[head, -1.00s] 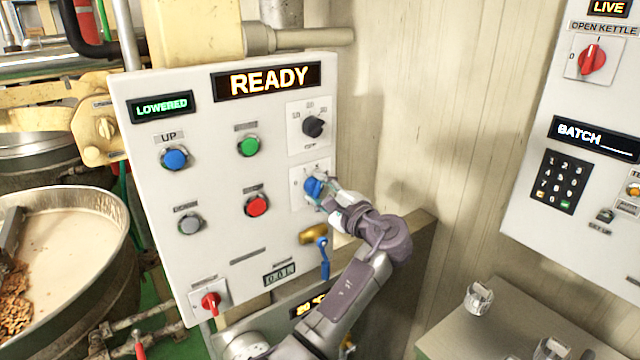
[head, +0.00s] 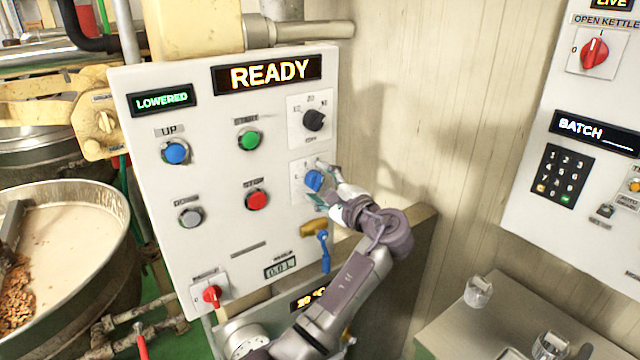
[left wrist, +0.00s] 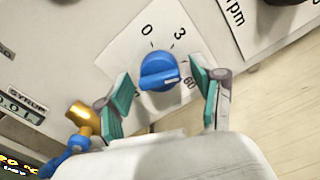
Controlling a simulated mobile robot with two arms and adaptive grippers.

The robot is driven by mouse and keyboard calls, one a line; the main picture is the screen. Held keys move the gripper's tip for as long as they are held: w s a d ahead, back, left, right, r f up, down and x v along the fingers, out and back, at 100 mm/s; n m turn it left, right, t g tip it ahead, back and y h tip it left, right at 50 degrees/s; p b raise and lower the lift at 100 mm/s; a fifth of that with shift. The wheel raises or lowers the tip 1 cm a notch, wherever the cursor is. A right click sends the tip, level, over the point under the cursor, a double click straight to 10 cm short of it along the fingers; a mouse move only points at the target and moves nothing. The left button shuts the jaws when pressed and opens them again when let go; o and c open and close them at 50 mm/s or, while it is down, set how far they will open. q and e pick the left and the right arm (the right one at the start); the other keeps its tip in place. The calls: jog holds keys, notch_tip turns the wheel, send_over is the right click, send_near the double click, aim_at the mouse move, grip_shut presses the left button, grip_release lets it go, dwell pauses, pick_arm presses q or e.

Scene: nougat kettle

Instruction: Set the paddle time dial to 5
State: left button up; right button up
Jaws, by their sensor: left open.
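The blue dial (head: 313,181) sits on a white scale plate on the control panel (head: 222,225). My left gripper (head: 324,187) is open in front of the dial. In the left wrist view its teal fingers (left wrist: 161,86) stand on either side of the dial, with gaps showing. My right gripper is not in view.
A black dial (head: 314,120) marked rpm is just above. Below are a brass valve with a blue lever (head: 324,252). Green and red (head: 257,200) buttons lie left. A second panel (head: 530,190) hangs at right over a grey table (head: 460,325). A kettle (head: 75,215) stands left.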

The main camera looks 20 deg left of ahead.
pick_arm(q)
jog(key=v, duration=0.7)
jog(key=shift+d, duration=0.15)
